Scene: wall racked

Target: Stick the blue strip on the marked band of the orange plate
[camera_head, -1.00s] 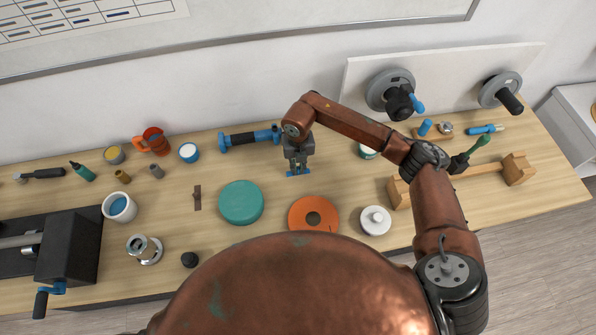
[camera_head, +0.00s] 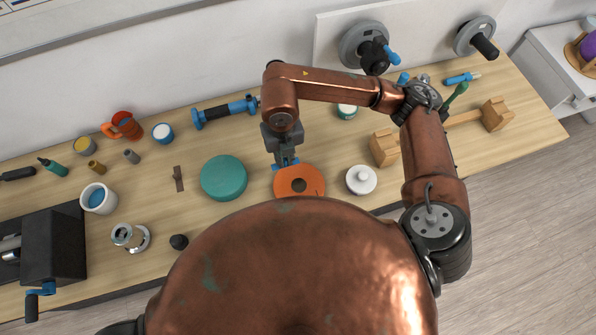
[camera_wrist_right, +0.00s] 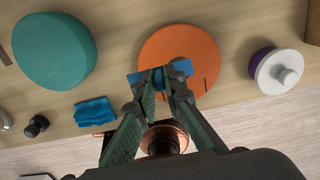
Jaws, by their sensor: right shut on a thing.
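The orange plate (camera_head: 312,180) lies flat on the wooden table, a round disc with a dark centre hole. My right gripper (camera_head: 286,163) is over its far edge, shut on the blue strip. In the right wrist view the gripper (camera_wrist_right: 166,75) pinches the blue strip (camera_wrist_right: 182,66) near its middle, with both ends sticking out. The strip appears in front of the orange plate (camera_wrist_right: 203,50) and covers part of it. I cannot tell whether they touch. My left gripper is not in view.
A teal disc (camera_head: 224,178) lies left of the plate, and a white knobbed lid (camera_head: 361,180) lies right. A crumpled blue cloth (camera_wrist_right: 95,111) is near the table's front edge. A wooden block piece (camera_head: 385,147) stands farther right. Some bare table lies behind the teal disc.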

